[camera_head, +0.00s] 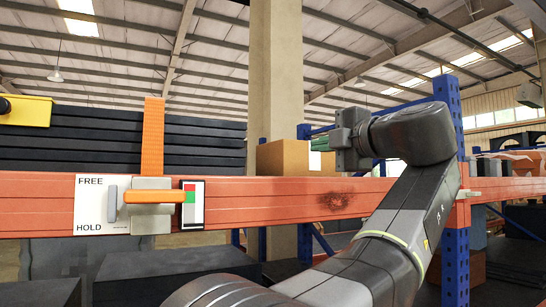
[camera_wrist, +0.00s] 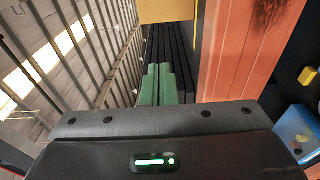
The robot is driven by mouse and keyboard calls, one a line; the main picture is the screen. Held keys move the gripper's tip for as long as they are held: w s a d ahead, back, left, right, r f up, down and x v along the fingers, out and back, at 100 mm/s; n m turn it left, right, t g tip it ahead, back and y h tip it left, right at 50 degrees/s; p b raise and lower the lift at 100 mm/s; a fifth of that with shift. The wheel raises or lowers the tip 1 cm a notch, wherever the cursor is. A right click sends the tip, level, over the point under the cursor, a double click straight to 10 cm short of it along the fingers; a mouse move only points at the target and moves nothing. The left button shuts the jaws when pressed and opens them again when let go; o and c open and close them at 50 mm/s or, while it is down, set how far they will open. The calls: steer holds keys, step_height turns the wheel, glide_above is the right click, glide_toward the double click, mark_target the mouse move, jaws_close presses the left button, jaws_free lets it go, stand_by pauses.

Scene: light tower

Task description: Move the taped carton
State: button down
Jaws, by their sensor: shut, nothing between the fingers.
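Part of a brown carton also shows at the top edge of the wrist view (camera_wrist: 165,10). My gripper (camera_head: 320,144) has green fingers and is raised just above the beam, beside the carton's right end. In the wrist view its fingers (camera_wrist: 158,75) are together and empty, pointing toward the carton with a gap between. The carton's lower part is hidden by the beam.
The orange beam (camera_head: 260,200) runs across the front. An orange lever (camera_head: 153,197) lies level on a plate marked FREE and HOLD, beside a red and green indicator (camera_head: 191,200). An orange strap (camera_head: 153,135) crosses dark stacked slabs (camera_head: 80,140). A blue post (camera_head: 455,265) stands right.

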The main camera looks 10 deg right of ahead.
mark_target(290, 154)
steer(key=p+x, duration=0.1)
steer(key=x, duration=0.4)
steer(key=p+x, duration=0.1)
steer(key=x, duration=0.3)
steer(key=shift+w+a, duration=0.25)
steer(key=shift+a, duration=0.15)
steer(key=w, duration=0.1)
steer(key=w+d+p, duration=0.1)
steer(key=w, duration=0.1)
steer(key=shift+w+d, duration=0.1)
steer(key=shift+w, duration=0.35)
steer(key=shift+f, duration=0.1)
steer(key=shift+w+d+p, duration=0.2)
steer(key=shift+w+p, duration=0.3)
steer(key=shift+w, duration=0.1)
steer(key=shift+w+d, duration=0.25)
steer(key=shift+w, duration=0.4)
steer(key=shift+s+a, duration=0.1)
